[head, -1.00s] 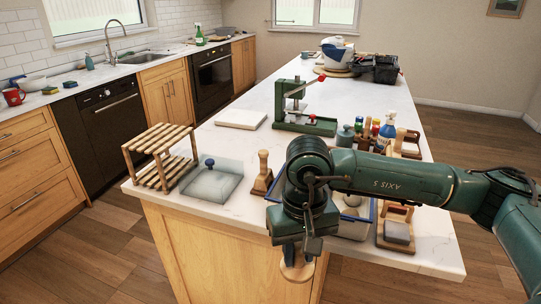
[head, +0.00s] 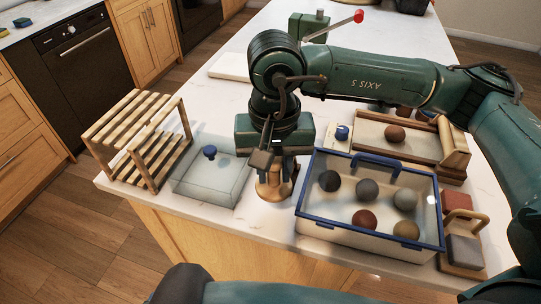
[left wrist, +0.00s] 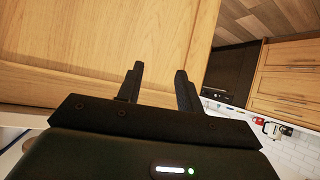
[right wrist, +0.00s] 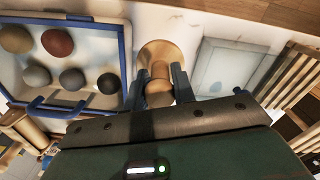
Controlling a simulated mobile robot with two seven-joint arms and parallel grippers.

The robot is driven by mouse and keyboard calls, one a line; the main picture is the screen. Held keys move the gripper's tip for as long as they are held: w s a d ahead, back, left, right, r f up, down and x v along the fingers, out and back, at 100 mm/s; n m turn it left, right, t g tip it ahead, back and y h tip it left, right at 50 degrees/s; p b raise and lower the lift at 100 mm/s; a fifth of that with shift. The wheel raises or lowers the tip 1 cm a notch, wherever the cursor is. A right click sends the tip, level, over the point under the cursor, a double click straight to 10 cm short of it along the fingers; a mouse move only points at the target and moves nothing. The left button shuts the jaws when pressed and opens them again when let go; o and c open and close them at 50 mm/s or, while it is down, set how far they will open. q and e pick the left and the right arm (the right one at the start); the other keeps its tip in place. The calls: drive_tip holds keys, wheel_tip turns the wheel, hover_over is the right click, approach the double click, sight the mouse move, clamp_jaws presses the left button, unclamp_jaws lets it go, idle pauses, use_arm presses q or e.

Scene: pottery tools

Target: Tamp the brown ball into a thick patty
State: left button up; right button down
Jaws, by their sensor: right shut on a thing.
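My right gripper (head: 273,160) is shut on a wooden tamper (head: 272,189), between the blue-rimmed bin and the glassy slab. In the right wrist view the tamper (right wrist: 157,56) has a wide round base beyond my right fingers (right wrist: 157,82). I cannot tell whether its base touches the counter. A reddish-brown ball (head: 396,133) sits on a wood-framed board (head: 365,135) behind the bin. My left gripper (left wrist: 158,76) is open and empty in the left wrist view, facing the wooden cabinet front.
The blue-rimmed bin (head: 340,233) holds several balls, including a reddish one (head: 364,220). A wooden rack (head: 140,140) and a blue-knobbed glassy slab (head: 207,184) stand left. A handled block tool (head: 464,245) is right of the bin. The red-tipped press lever (head: 358,17) is behind.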

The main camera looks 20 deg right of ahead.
sight(274, 191)
drive_tip(key=shift+s+f, duration=0.15)
drive_tip(key=shift+f, duration=0.35)
wheel_tip(274, 191, down, 3)
drive_tip(key=shift+r+b, duration=0.1)
drive_tip(key=shift+b, duration=0.45)
use_arm(q)
drive_tip(key=shift+d+f, duration=0.1)
drive_tip(key=shift+d, duration=0.25)
use_arm(e)
drive_tip(key=shift+f, duration=1)
use_arm(q)
drive_tip(key=shift+w+a+f+b, duration=0.1)
drive_tip(key=shift+f+b, duration=0.5)
drive_tip(key=shift+b, duration=0.15)
use_arm(e)
drive_tip(key=shift+f, duration=0.3)
drive_tip(key=c, duration=1.1)
unclamp_jaws()
